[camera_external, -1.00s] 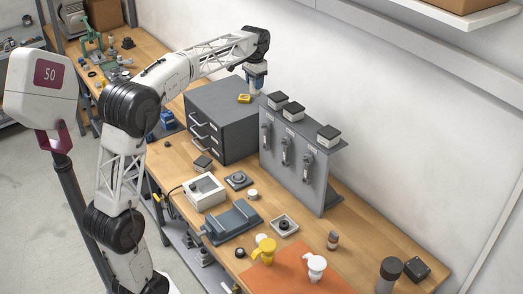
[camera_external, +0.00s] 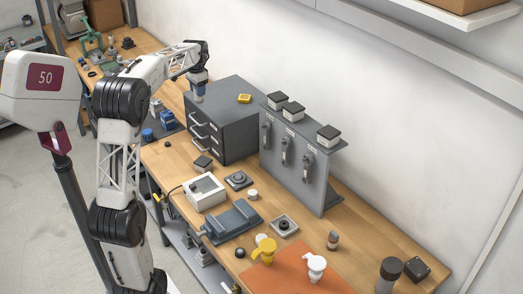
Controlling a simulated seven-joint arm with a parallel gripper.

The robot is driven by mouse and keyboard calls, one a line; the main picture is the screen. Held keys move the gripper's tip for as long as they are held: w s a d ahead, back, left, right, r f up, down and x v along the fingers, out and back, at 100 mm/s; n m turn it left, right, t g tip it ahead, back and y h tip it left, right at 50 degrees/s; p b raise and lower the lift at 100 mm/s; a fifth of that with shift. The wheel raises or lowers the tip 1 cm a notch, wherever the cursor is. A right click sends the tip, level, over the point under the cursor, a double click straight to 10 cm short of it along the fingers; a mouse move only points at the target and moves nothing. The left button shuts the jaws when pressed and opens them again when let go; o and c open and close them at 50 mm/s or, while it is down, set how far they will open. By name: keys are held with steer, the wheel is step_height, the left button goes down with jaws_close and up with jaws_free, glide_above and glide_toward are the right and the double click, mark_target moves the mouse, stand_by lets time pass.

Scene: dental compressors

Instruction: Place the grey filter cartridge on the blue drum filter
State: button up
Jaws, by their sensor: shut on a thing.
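My gripper (camera_external: 198,86) is at the left end of the dark grey drawer cabinet, pointing down, above the level of the drawers. It is shut on a small greyish piece (camera_external: 199,97), which looks like the grey filter cartridge; the fingers and its small size hide most of it. To the left and lower, blue parts stand on a dark mat at the bench's edge: a taller blue piece (camera_external: 167,118) and a lower round blue one (camera_external: 147,134). Which is the blue drum filter I cannot tell for sure. The held piece is apart from both.
The drawer cabinet (camera_external: 233,133) stands right beside my gripper, with a yellow block (camera_external: 244,98) on top. A grey panel with handles (camera_external: 290,158) stands further right. A white box (camera_external: 205,192) and a grey vise-like fixture (camera_external: 232,221) lie in front.

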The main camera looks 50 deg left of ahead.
steer(key=s+a+f, duration=0.3)
steer(key=a+f, duration=0.1)
steer(key=a, duration=0.4)
steer(key=s+a+f, duration=0.3)
steer(key=a+f, duration=0.1)
steer(key=a, duration=0.3)
glide_above(147, 131)
step_height(147, 131, down, 10)
steer(key=shift+d+m, duration=0.15)
steer(key=shift+m, duration=0.15)
steer(key=shift+f, duration=1.95)
steer(key=shift+f, duration=2)
steer(key=shift+f, duration=0.15)
steer(key=o, duration=1)
